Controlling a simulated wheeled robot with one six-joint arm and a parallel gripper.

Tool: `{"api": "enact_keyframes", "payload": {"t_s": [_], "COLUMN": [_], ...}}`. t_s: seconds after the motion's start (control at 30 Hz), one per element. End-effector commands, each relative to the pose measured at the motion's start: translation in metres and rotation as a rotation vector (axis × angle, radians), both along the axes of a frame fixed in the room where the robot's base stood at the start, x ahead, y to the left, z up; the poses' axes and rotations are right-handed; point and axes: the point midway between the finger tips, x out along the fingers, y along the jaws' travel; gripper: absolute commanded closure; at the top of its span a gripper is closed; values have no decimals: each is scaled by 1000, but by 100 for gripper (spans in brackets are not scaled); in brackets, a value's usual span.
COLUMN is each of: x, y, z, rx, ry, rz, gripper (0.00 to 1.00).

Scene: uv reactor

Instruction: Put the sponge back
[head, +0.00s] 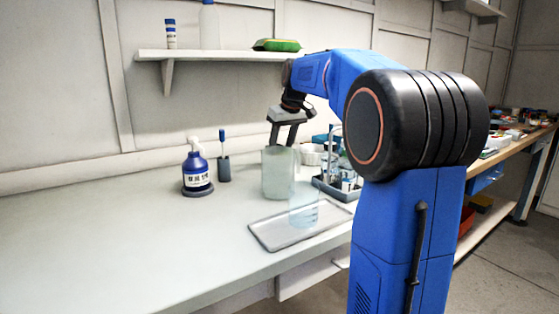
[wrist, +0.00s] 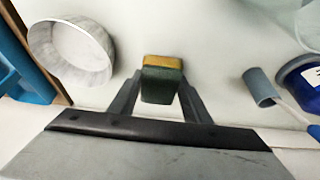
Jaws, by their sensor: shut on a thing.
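The sponge (wrist: 162,82), with a yellow layer and a dark green layer, sits between the two fingers of my gripper (wrist: 158,92) in the wrist view. The fingers touch it from both sides, so my gripper is shut on it. In the head view my gripper (head: 286,141) points down behind a clear container (head: 278,175), and the sponge cannot be made out there. Whether the sponge touches the counter below is not clear.
A white round bowl (wrist: 70,52) is left of the sponge; a grey brush holder (wrist: 260,88) and blue bottle (wrist: 303,86) are right. A grey tray (head: 265,234) with a clear beaker (head: 304,210) lies in front. A shelf (head: 215,55) is above. The counter's left is clear.

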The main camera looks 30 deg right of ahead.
Motion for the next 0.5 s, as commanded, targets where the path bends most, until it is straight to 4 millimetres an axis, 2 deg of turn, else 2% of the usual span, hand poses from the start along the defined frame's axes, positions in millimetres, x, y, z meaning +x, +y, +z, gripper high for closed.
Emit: {"api": "enact_keyframes", "payload": {"t_s": [0.17, 0.4, 0.5], "x": [0, 0, 0], "y": [0, 0, 0], "z": [-11, -42, -44], "rx": [1, 2, 0], "ry": [1, 2, -1], "rz": [-1, -1, -1], "gripper": [77, 77, 77]}}
